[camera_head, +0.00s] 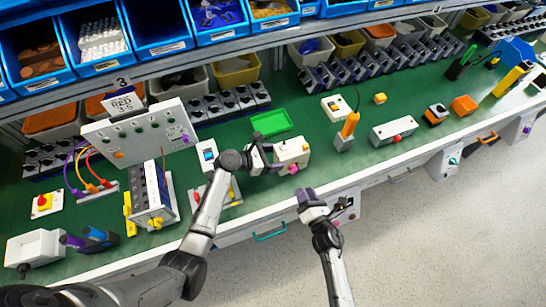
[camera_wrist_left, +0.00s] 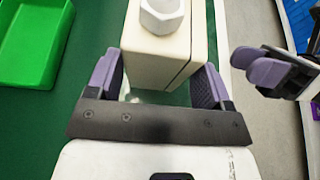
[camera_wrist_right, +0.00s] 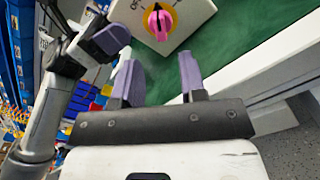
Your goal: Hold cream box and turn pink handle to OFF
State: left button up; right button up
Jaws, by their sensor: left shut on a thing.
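The cream box (camera_head: 291,150) stands on the green bench top near its front edge. Its pink handle (camera_head: 293,169) faces the front side; in the right wrist view the pink handle (camera_wrist_right: 158,22) sits on a yellow disc, with part of the "OFF" lettering beside it. My left gripper (camera_head: 268,157) is shut on the cream box from its left side; the left wrist view shows the box (camera_wrist_left: 160,65) between the purple fingers (camera_wrist_left: 165,85). My right gripper (camera_head: 310,197) is open and empty, in front of the box and apart from the handle; its fingers (camera_wrist_right: 160,80) are spread.
A green tray (camera_head: 271,123) lies behind the box. A white panel (camera_head: 138,133) stands to the left. Open floor lies before the bench.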

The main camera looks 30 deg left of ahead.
aim_at(295, 169)
jog(key=shift+x, duration=3.2)
jog(key=shift+c, duration=0.2)
grip_shut()
